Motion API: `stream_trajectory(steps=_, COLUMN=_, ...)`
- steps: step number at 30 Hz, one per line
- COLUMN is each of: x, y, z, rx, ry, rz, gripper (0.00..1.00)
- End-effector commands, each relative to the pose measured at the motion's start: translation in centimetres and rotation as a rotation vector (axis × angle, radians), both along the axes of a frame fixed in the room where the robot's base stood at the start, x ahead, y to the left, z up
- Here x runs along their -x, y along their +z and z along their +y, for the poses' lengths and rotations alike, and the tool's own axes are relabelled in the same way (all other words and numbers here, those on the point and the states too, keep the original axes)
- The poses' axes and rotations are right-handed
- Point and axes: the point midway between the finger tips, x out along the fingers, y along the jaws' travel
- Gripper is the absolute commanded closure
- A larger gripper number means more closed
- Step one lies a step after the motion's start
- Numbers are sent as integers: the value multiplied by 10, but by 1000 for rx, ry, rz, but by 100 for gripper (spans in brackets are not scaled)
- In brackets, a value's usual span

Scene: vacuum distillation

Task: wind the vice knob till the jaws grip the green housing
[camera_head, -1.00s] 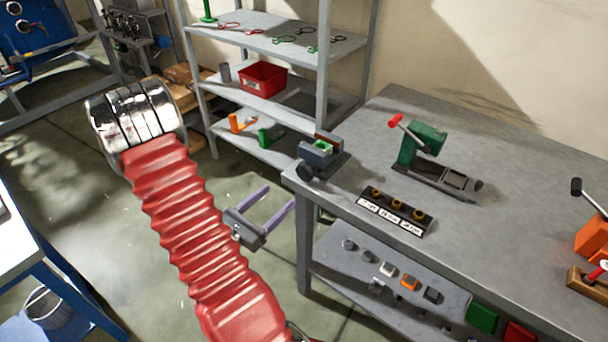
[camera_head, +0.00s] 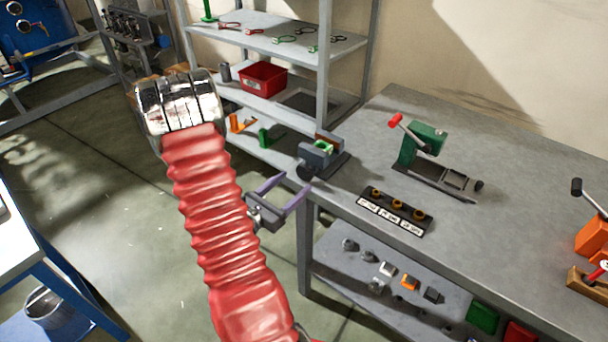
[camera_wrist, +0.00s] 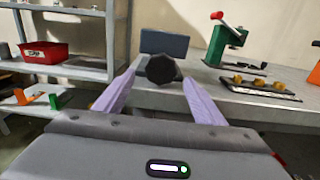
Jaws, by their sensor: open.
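The small grey vice (camera_head: 322,154) sits at the near left corner of the workbench. The green housing (camera_head: 323,146) shows between its jaws in the head view; I cannot tell whether the jaws touch it. The dark round vice knob (camera_head: 306,171) faces my gripper (camera_head: 292,180). In the wrist view the knob (camera_wrist: 162,69) lies ahead, between the two purple fingers of my gripper (camera_wrist: 156,80), near their tips. My gripper is open and holds nothing. The green housing is hidden in the wrist view.
The grey workbench (camera_head: 460,220) carries a green hand press (camera_head: 421,145) and a black labelled tray (camera_head: 396,211) to the right of the vice. A shelf rack with a red bin (camera_head: 263,79) stands behind. Open floor lies left of the bench.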

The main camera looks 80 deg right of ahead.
Motion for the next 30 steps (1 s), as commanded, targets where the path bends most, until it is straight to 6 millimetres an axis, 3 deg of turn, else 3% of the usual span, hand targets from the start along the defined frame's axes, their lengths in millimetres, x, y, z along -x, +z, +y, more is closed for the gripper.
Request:
stream_trajectory(steps=15, x=24, y=0, z=-54, rx=0, ry=-3, rz=0, gripper=36)
stream_trajectory(steps=27, x=26, y=0, z=-60, rx=0, ry=-1, rz=1, gripper=36)
stream_trajectory(steps=30, x=27, y=0, z=-59, rx=0, ry=-1, rz=1, gripper=42)
